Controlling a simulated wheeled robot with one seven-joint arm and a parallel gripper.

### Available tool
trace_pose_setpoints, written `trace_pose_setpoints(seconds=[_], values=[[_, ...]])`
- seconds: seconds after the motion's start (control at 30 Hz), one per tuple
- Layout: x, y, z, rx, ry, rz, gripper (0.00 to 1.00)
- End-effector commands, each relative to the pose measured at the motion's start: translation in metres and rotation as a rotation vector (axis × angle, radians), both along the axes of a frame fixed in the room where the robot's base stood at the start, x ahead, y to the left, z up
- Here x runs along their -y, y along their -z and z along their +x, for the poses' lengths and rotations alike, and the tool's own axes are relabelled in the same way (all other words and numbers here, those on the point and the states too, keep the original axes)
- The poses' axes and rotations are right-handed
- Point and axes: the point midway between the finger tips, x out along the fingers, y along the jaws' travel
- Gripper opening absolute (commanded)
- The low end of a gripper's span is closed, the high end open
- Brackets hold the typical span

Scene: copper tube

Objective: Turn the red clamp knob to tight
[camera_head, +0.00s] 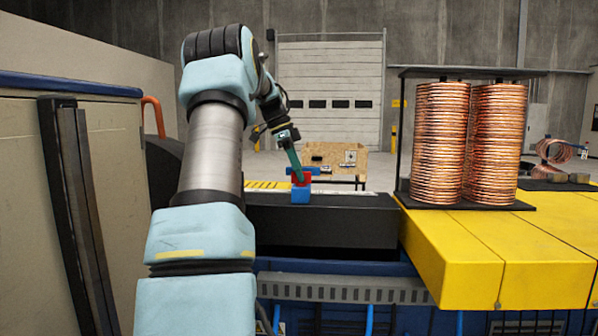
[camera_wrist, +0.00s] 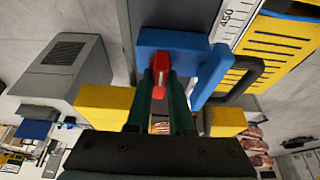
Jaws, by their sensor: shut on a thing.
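The red clamp knob (camera_head: 300,177) sits on a blue clamp block (camera_head: 301,195) on the dark machine bed. In the wrist view the red knob (camera_wrist: 159,72) shows as a narrow red bar in front of the blue block (camera_wrist: 190,55). My gripper (camera_head: 298,175) reaches down to the knob from above. In the wrist view its two green fingers (camera_wrist: 160,85) lie on either side of the knob and are shut on it. The finger tips hide part of the knob. Whether the knob is tight cannot be told.
A black bed (camera_head: 325,225) runs under the clamp. A yellow table (camera_head: 520,250) with stacked copper coils (camera_head: 440,145) stands to the right. In the wrist view a dark handle (camera_wrist: 243,82) and a scale strip (camera_wrist: 233,20) lie close to the blue block.

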Motion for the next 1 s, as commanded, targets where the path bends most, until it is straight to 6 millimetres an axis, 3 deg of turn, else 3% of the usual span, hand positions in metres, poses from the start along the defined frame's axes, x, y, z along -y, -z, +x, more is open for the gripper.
trace_pose_setpoints(seconds=[0.23, 0.27, 0.5, 0.8, 1.0], values=[[0.000, -0.001, 0.000, 0.002, 0.001, 0.000, 0.00], [0.000, -0.001, 0.000, 0.002, 0.001, 0.000, 0.23], [0.000, 0.000, 0.000, 0.001, 0.001, 0.000, 0.50], [-0.001, -0.002, 0.000, 0.001, 0.000, 0.000, 0.50], [-0.011, -0.025, 0.001, 0.005, -0.002, 0.001, 0.50]])
